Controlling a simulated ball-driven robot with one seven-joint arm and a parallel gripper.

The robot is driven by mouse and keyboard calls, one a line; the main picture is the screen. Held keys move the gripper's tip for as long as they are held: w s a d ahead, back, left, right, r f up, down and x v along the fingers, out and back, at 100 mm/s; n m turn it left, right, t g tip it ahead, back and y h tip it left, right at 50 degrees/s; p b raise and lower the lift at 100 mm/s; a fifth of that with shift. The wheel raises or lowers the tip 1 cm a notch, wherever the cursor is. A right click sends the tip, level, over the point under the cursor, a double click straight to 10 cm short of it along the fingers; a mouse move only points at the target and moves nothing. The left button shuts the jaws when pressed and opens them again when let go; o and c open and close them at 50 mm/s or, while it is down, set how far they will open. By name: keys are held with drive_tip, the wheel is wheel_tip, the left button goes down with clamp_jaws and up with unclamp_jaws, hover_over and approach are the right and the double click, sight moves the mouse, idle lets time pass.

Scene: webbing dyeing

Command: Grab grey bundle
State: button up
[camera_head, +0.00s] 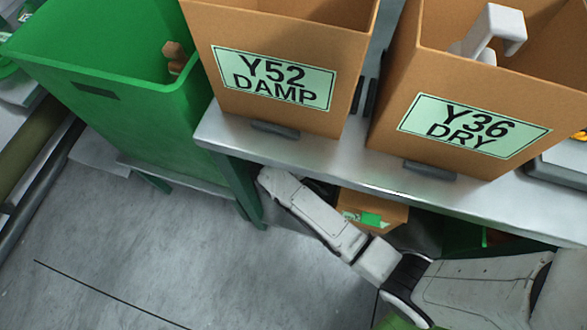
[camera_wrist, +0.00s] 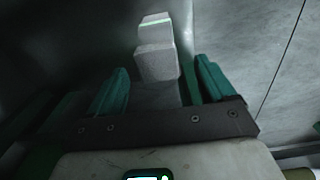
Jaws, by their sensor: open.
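In the wrist view, my gripper (camera_wrist: 162,64) is open, with its two teal fingers spread apart. A pale grey, blocky thing (camera_wrist: 155,48) with a light stripe near its top shows ahead, between the fingers in the picture. It may be the grey bundle, but the view is too dark to be sure. I cannot tell whether any of it is between the jaws or only beyond them. In the head view my arm reaches down by the table's front edge, and I cannot make out the gripper or a grey bundle there.
The metal table (camera_head: 225,130) carries two brown bins, labelled Y52 DAMP (camera_head: 222,28) and Y36 DRY (camera_head: 390,90). A white bent piece (camera_head: 497,22) shows in the DRY bin. A green bin (camera_head: 130,120) stands left. A brown box (camera_head: 385,206) sits under the table. The front floor is clear.

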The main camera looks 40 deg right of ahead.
drive_tip(key=shift+w+d+f+b, duration=0.1)
drive_tip(key=shift+f+b, duration=0.6)
drive_tip(key=shift+f, duration=0.7)
drive_tip(key=shift+w+f+b, duration=0.1)
drive_tip(key=shift+f+b, duration=0.55)
drive_tip(key=shift+f, duration=0.7)
drive_tip(key=c, duration=1.5)
